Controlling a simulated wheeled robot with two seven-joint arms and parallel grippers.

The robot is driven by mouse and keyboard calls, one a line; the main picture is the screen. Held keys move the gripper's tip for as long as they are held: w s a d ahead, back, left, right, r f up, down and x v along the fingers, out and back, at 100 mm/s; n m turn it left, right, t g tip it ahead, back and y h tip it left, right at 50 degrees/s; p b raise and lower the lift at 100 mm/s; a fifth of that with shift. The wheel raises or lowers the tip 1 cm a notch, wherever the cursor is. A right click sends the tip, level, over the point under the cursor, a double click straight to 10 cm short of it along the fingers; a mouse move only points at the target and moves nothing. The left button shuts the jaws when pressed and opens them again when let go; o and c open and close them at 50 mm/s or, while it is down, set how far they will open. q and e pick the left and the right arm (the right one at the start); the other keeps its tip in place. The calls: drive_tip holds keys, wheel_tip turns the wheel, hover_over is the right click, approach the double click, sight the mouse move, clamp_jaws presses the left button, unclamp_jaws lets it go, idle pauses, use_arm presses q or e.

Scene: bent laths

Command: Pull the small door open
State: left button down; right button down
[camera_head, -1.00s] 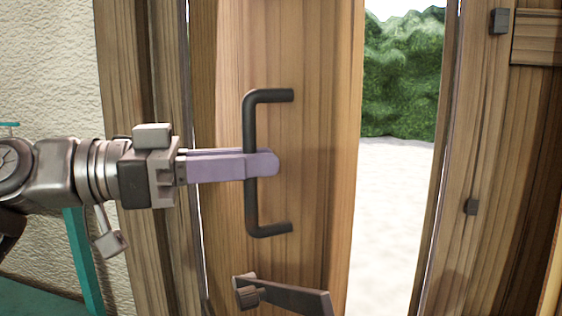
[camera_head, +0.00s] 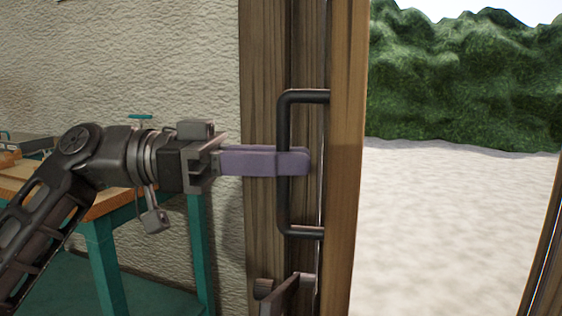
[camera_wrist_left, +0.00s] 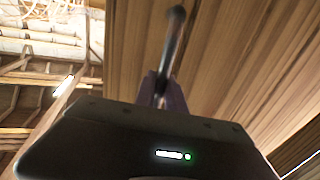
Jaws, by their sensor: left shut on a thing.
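The small wooden door (camera_head: 345,200) shows nearly edge-on in the head view, standing open with a wide gap to its right. Its black bar handle (camera_head: 285,208) is on the left side of the door. My left gripper (camera_head: 298,162), with purple fingers, comes in from the left and is shut on the upright bar of the handle. In the left wrist view the handle (camera_wrist_left: 173,45) runs up from between the purple fingers, with the door's planks (camera_wrist_left: 235,60) behind it. A dark latch piece (camera_head: 285,292) sits below the handle. My right gripper is in no view.
A wooden frame post (camera_head: 263,120) and a rough plaster wall (camera_head: 190,70) stand behind my left gripper. A workbench (camera_head: 100,205) with teal legs is at the left. Through the opening lie pale open ground (camera_head: 450,220) and a green hedge (camera_head: 460,85).

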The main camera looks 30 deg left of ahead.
use_arm(q)
drive_tip(key=shift+a+r, duration=0.1)
drive_tip(key=c, duration=1.4)
unclamp_jaws()
drive_tip(key=p+v, duration=0.2)
drive_tip(key=v, duration=0.5)
drive_tip(key=shift+s+a, duration=0.2)
drive_tip(key=shift+a, duration=0.15)
